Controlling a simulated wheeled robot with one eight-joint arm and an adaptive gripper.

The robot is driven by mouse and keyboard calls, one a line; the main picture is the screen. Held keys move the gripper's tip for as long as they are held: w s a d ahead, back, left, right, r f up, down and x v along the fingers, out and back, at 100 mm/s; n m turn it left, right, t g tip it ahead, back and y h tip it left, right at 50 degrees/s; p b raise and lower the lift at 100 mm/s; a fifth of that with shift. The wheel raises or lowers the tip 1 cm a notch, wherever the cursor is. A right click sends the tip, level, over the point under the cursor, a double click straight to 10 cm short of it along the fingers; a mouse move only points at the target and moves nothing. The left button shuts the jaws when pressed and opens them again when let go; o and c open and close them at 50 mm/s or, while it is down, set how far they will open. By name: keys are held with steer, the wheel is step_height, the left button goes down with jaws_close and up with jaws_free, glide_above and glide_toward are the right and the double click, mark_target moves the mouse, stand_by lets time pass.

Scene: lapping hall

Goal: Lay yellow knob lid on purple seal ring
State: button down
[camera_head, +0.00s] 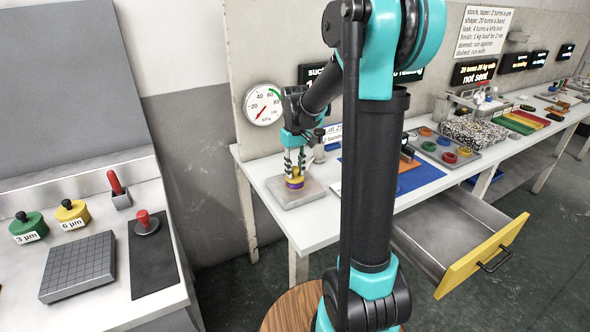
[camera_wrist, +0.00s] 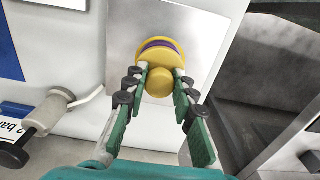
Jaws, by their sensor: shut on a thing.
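The yellow knob lid (camera_wrist: 160,86) is in my gripper (camera_wrist: 160,72), whose fingers are shut on its knob in the wrist view. The purple seal ring (camera_wrist: 158,45) shows as a thin band beside the lid, with a yellow rim around its far side. In the head view the purple ring (camera_head: 294,184) sits low over a grey plate (camera_head: 312,190), with the yellow lid (camera_head: 294,174) just above it and my gripper (camera_head: 294,166) coming down from above. Whether lid and ring touch is too small to tell.
A dial gauge (camera_head: 263,104) hangs on the wall behind. An open drawer with a yellow front (camera_head: 482,258) juts out below the white table. A blue mat (camera_head: 418,177) and a grey tray of coloured rings (camera_head: 468,166) lie farther right. A cylinder with a hose (camera_wrist: 48,112) stands left in the wrist view.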

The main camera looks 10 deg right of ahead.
mark_target(295, 168)
steer(key=c, duration=1.3)
jaws_free()
steer(key=shift+f, duration=0.1)
steer(key=shift+o, duration=0.2)
step_height(295, 168, up, 12)
